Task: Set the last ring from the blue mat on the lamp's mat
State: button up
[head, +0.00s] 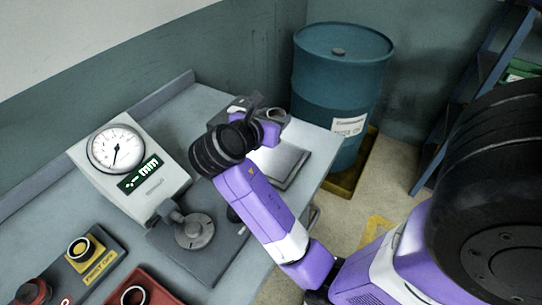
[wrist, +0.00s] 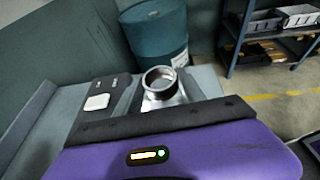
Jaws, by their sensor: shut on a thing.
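I cannot make out the lamp itself or the blue mat.
A dial gauge (head: 118,150) stands on the bench. A teal drum (head: 340,85) stands behind the bench end. A shelf rack (wrist: 262,50) is at the right.

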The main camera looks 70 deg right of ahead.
aim_at(273, 161)
notch_tip(273, 161, down, 14)
jog(key=shift+r+b, duration=0.1)
jog(key=shift+b, duration=0.6)
jog(key=o, duration=1.5)
jog(key=shift+f, duration=0.2)
jog(key=shift+c, duration=0.2)
jog(key=shift+r, duration=0.2)
jog(key=v, duration=1.2)
jog(key=shift+f, duration=0.1)
